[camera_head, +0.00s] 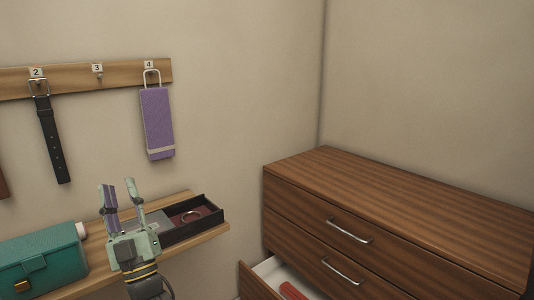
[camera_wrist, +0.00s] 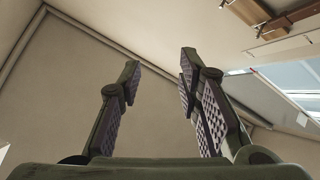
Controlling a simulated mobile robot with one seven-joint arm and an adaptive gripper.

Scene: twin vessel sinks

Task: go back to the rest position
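My gripper (camera_head: 122,196) is raised in front of the narrow wooden shelf in the head view, fingers pointing up. In the wrist view my gripper (camera_wrist: 160,85) shows its two padded fingers wide apart with nothing between them. It is open and empty.
A shelf (camera_head: 212,233) carries a teal box (camera_head: 42,262) and a black tray (camera_head: 205,222) holding a ring. A rail (camera_head: 115,77) above holds a black belt (camera_head: 52,140) and purple item (camera_head: 157,122). A dresser (camera_head: 400,205) stands right, its lower drawer (camera_head: 262,285) open with something red inside.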

